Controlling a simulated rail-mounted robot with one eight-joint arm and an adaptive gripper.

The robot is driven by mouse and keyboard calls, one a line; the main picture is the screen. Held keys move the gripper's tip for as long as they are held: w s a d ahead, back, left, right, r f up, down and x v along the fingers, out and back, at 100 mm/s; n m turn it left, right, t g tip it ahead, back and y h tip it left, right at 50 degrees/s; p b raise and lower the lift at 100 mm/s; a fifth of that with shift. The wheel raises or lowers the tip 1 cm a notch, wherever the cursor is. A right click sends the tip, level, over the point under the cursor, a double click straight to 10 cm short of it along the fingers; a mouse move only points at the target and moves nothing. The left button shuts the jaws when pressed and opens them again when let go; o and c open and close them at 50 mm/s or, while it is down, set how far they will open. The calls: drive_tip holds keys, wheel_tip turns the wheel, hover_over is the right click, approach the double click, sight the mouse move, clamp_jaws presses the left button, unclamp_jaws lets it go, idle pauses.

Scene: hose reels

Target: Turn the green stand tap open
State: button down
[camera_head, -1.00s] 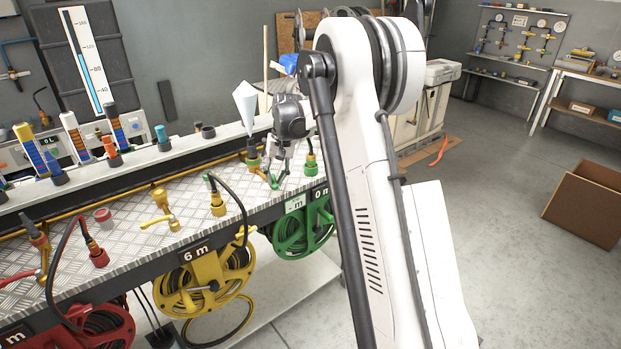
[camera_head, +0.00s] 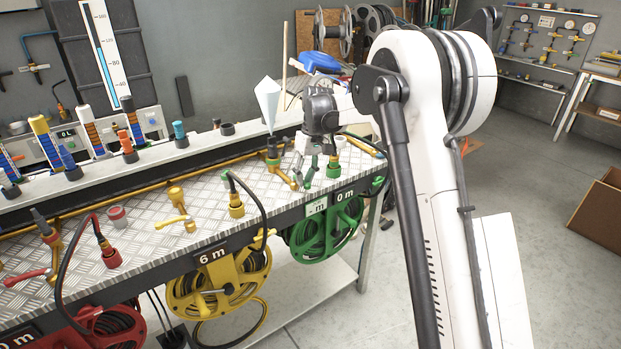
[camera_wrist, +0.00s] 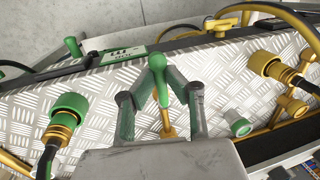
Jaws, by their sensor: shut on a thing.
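The green stand tap shows in the wrist view as a green lever handle (camera_wrist: 157,68) on a brass stem (camera_wrist: 167,125). My gripper (camera_wrist: 160,92) has its two fingers on either side of the handle, closed on it. In the head view, my gripper (camera_head: 307,180) reaches down to the metal bench top, and its fingers largely hide the green handle. A brass part of the tap (camera_head: 284,176) shows just left of the fingers. The green reel (camera_head: 325,232) hangs below the bench edge there.
A green hose connector (camera_wrist: 68,107) stands on one side of the tap and a yellow one (camera_wrist: 268,63) on the other. A small green-capped piece (camera_wrist: 237,123) lies nearby. The yellow reel (camera_head: 220,285) hangs to the left.

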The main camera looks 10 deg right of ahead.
drive_tip(key=shift+s+d+f, duration=0.1)
drive_tip(key=shift+s, duration=0.05)
drive_tip(key=c, duration=1.8)
unclamp_jaws()
drive_tip(key=shift+o, duration=0.2)
wheel_tip(320, 180, up, 12)
drive_tip(key=w+d, duration=0.1)
drive_tip(key=d, duration=0.1)
drive_tip(key=shift+d, duration=0.1)
